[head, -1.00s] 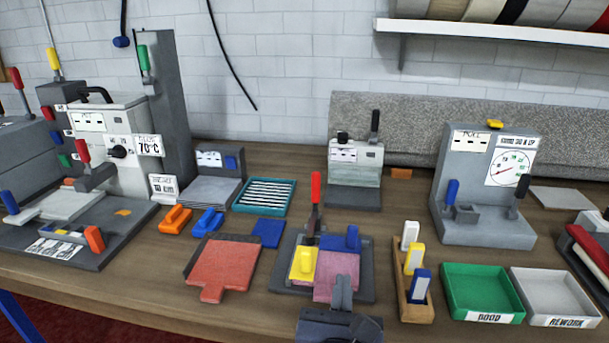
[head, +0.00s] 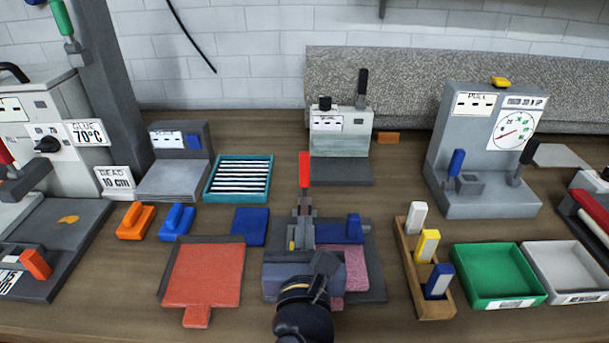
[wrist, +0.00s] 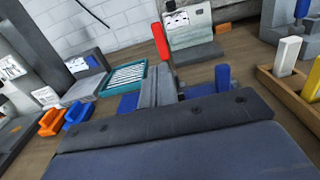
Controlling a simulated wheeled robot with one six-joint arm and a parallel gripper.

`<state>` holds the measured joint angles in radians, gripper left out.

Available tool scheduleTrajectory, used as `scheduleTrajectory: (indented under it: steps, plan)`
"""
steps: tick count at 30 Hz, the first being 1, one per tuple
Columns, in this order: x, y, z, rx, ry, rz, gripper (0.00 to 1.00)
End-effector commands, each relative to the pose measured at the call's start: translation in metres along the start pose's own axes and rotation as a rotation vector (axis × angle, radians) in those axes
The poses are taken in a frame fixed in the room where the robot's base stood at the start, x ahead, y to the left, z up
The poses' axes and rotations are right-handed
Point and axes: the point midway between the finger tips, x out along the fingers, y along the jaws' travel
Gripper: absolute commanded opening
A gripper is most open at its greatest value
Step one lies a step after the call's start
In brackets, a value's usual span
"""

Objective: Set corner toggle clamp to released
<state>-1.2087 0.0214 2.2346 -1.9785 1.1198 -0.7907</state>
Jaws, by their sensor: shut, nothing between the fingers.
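The corner toggle clamp stands on the dark fixture plate (head: 375,285) at the bench centre. Its red-tipped handle (head: 304,169) points upright; it also shows in the wrist view (wrist: 160,42). A blue block with a peg (head: 353,230) sits to the right of the clamp, and a pink rug piece (head: 356,268) lies on the plate. My gripper (head: 304,212) is shut and empty, in front of the handle's lower part. My gripper and wrist hide the front left of the fixture and most of a yellow piece. I cannot tell whether the fingers touch the clamp.
A red board (head: 203,275) lies left of the fixture. A wooden rack (head: 415,260) with upright white, yellow and blue pieces stands close on the right, before a green tray (head: 540,297). A grey machine (head: 340,145) stands behind. Bare bench separates it from the fixture.

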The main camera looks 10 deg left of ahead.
Motion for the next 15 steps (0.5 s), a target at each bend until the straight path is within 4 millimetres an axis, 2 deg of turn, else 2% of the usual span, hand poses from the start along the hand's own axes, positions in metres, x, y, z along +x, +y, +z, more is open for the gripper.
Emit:
scheduleTrajectory:
  steps: [8, 15]
  plan:
    - [0.028, -0.002, -0.001, -0.002, 0.001, -0.006, 0.00]
    - [0.071, -0.002, -0.001, -0.001, 0.001, -0.007, 0.00]
